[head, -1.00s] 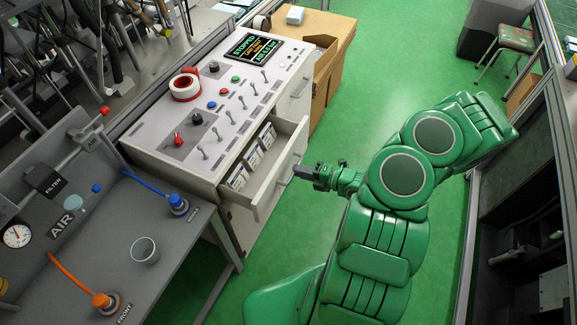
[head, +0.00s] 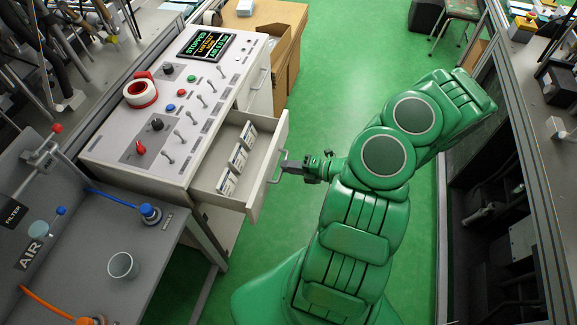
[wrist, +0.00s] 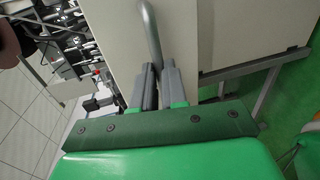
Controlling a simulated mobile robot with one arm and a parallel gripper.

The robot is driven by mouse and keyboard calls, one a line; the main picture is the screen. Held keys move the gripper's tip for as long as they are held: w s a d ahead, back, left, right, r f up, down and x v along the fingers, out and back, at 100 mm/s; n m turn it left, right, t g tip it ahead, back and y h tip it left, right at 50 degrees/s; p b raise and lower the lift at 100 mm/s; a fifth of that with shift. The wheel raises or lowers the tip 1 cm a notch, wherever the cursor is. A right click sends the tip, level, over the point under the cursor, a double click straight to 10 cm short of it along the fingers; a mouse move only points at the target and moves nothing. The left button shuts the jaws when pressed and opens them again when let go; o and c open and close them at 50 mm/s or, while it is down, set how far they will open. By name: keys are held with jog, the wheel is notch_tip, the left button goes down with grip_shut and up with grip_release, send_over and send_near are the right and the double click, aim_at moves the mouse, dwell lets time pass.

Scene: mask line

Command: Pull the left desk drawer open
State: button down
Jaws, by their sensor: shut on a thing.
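The left desk drawer (head: 238,168) is pulled well out of the white control desk (head: 180,90) in the head view. Several small white boxes (head: 238,158) lie inside it. My gripper (head: 284,167) is at the drawer's front, shut on its bar handle (head: 275,165). In the wrist view my gripper's two grey fingers (wrist: 158,82) close around the metal handle (wrist: 152,35), in front of the pale drawer front (wrist: 195,45). The exact contact at the fingertips is small and partly hidden.
A second drawer front (head: 259,88) is shut farther along the desk. A tape roll (head: 141,93) lies on the desk top. Green floor (head: 330,80) is open right of the desk.

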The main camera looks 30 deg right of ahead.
jog(key=c, duration=1.2)
grip_release()
jog(key=shift+o, duration=0.2)
jog(key=v, duration=0.7)
jog(key=shift+s+d, duration=0.3)
